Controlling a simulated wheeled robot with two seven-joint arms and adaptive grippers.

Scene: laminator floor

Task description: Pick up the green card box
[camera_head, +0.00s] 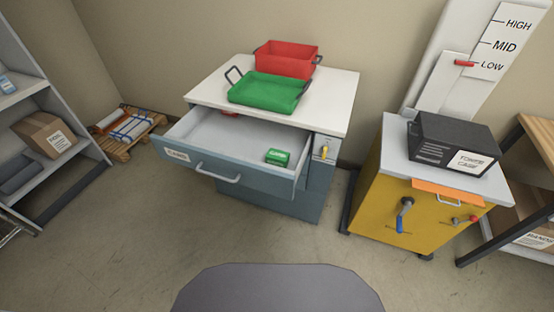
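A small green card box (277,157) with a pale label lies inside the open drawer (205,150), towards its right end. The drawer is labelled "CARDS" and is pulled out from a blue-grey cabinet (318,185) with a white top. Neither of my grippers is in view.
A green tray (268,92) and a red bin (287,58) stand on the cabinet top. A yellow cabinet (385,190) with a black toner case (450,140) stands to the right. Shelving (75,140) and a pallet (122,148) are at the left. The floor in front is clear.

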